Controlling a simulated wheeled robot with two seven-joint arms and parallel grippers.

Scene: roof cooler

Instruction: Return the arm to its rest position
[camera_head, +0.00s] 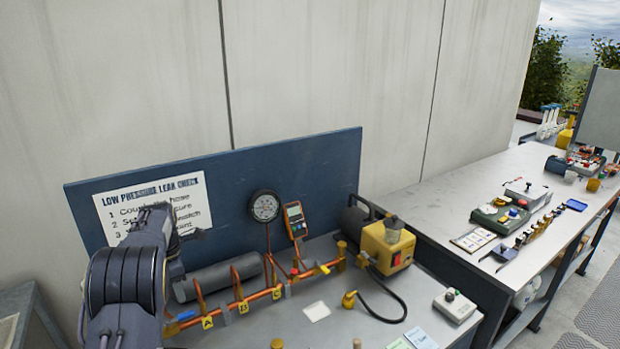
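My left arm rises at the lower left of the head view, with its dark ribbed links in front of the bench. My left gripper (196,234) is small and mostly hidden behind the arm, in front of the leak check sign (150,207). Its fingers do not show clearly, so I cannot tell whether it is open or shut. I see nothing hanging from it. My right gripper and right arm are not in view.
Near the arm, copper pipework (262,296) with lettered tags runs along the bench, below a round gauge (264,206). A yellow pump (388,247) and a grey button box (454,306) stand to the right. A second bench (450,199) holds several devices.

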